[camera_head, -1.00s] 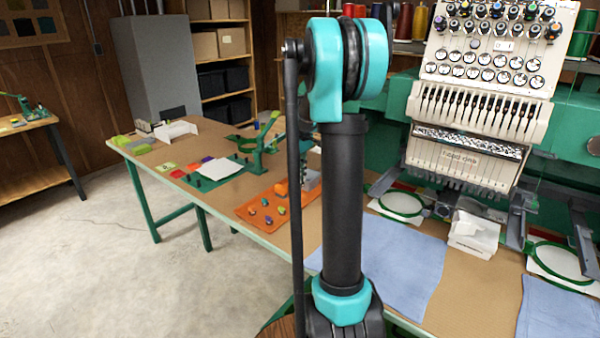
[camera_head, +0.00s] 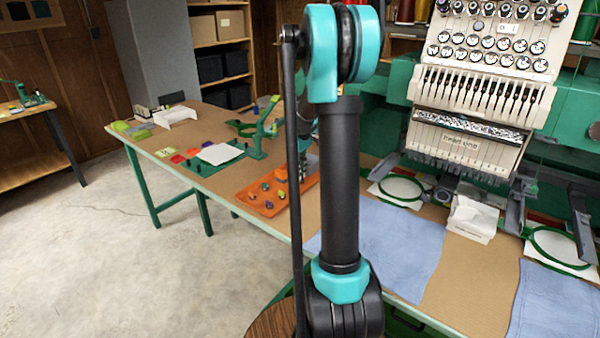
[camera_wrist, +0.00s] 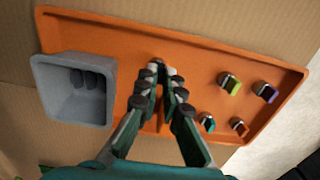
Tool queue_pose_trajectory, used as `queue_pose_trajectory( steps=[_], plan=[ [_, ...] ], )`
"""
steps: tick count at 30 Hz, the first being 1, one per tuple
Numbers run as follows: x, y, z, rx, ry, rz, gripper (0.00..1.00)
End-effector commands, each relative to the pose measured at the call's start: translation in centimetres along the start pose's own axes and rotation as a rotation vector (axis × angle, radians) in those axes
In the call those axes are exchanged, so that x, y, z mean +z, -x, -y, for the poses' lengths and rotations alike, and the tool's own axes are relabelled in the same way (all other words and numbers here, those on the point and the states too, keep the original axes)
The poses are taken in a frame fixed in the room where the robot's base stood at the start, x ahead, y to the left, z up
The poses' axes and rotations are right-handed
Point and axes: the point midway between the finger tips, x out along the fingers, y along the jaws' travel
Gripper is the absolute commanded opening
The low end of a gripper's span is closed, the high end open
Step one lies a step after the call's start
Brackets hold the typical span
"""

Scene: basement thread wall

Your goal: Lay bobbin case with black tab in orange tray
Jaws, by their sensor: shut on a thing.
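The orange tray (camera_wrist: 215,50) lies flat on the bench under my gripper; it also shows in the head view (camera_head: 243,205), partly behind my arm. My gripper (camera_wrist: 160,72) is over the tray's middle, with its fingers closed together. A small dark thing, taken as the bobbin case with black tab (camera_wrist: 157,62), shows at the fingertips. It is mostly hidden, so its tab and its contact with the tray floor cannot be made out. In the head view my arm hides most of the gripper.
Bobbin cases with green (camera_wrist: 229,84), purple (camera_wrist: 266,92), teal (camera_wrist: 207,123) and orange (camera_wrist: 239,127) tabs lie in the tray's right part. A grey bin (camera_wrist: 50,98) with dark shapes inside stands at the left. The embroidery machine (camera_head: 465,140) is at the right.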

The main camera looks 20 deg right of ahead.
Motion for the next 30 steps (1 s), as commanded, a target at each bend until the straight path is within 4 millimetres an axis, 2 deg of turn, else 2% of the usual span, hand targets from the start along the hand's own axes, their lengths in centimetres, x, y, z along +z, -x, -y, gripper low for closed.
queue_pose_trajectory(
  steps=[19,21,25,30],
  plan=[
    [-0.02,-0.95,-0.02,0.0,0.0,0.0,0.0],
    [-0.02,-0.95,-0.02,0.0,0.0,0.0,0.13],
    [-0.01,-0.94,-0.01,0.0,0.0,0.0,0.29],
    [-0.01,-0.94,-0.01,0.0,0.0,0.0,0.31]
  ],
)
